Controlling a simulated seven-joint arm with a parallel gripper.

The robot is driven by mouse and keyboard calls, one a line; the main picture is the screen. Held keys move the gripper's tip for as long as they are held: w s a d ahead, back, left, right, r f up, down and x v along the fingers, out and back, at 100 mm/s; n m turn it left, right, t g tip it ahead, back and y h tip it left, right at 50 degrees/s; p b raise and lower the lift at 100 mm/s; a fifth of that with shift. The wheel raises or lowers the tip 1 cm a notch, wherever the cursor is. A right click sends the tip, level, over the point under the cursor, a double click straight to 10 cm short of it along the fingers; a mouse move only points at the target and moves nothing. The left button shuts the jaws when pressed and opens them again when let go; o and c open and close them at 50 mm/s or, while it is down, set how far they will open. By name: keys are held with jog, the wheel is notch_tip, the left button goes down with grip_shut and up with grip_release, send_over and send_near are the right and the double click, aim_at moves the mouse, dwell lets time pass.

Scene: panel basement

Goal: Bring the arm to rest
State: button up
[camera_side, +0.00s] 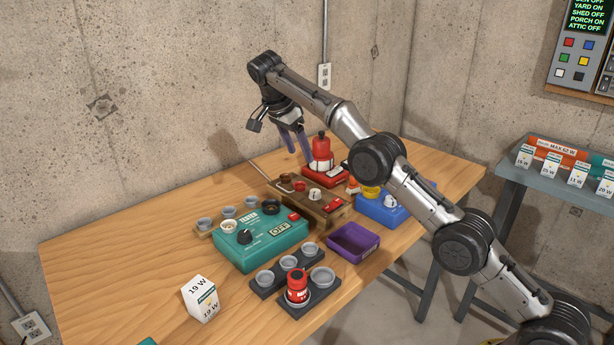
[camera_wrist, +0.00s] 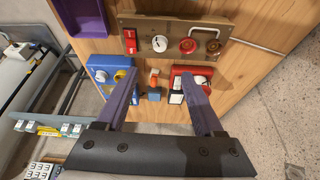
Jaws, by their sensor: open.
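My gripper (camera_side: 299,158) hangs from the raised arm over the back of the wooden table, fingers pointing down. Its two purple fingers are apart with nothing held between them. In the wrist view, the gripper (camera_wrist: 158,76) spans the area over the red box (camera_wrist: 194,86) and the blue box (camera_wrist: 102,68). In the side view, a red-and-white object stands on the red box (camera_side: 321,179), close to the fingers. I cannot tell the exact height of the fingertips above it.
A brown box (camera_side: 325,208) with dials, a teal box (camera_side: 262,248) reading OFF, and a purple tray (camera_side: 353,241) occupy the table (camera_side: 120,265). A dark cup holder (camera_side: 318,298) carries a red canister (camera_side: 297,286). A 19 W carton (camera_side: 201,298) stands front left. The table's left is clear.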

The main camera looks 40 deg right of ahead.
jog(key=s+d+r+t, duration=0.1)
jog(key=s+r, duration=0.3)
jog(key=r, duration=0.4)
jog(key=s+r+t, duration=0.1)
jog(key=s+r, duration=0.4)
jog(key=r, duration=0.4)
jog(key=s+r+n+t+y, duration=0.15)
jog(key=s+r+n, duration=0.3)
jog(key=s, duration=0.95)
jog(key=s+a+f+n+t+y, duration=0.1)
jog(key=s+f+n, duration=0.15)
jog(key=s, duration=0.45)
jog(key=s+a+f+n+t, duration=0.1)
jog(key=s+a+f+n, duration=0.1)
jog(key=s+f, duration=0.35)
jog(key=s+a+f+n+y, duration=0.1)
jog(key=s+f+n, duration=0.3)
jog(key=f, duration=0.3)
jog(key=s+a+f+n+y, duration=0.1)
jog(key=s+f+n, duration=0.3)
jog(key=f, duration=0.3)
jog(key=shift+a+n, duration=0.25)
jog(key=shift+n, duration=0.45)
jog(key=shift+r, duration=0.1)
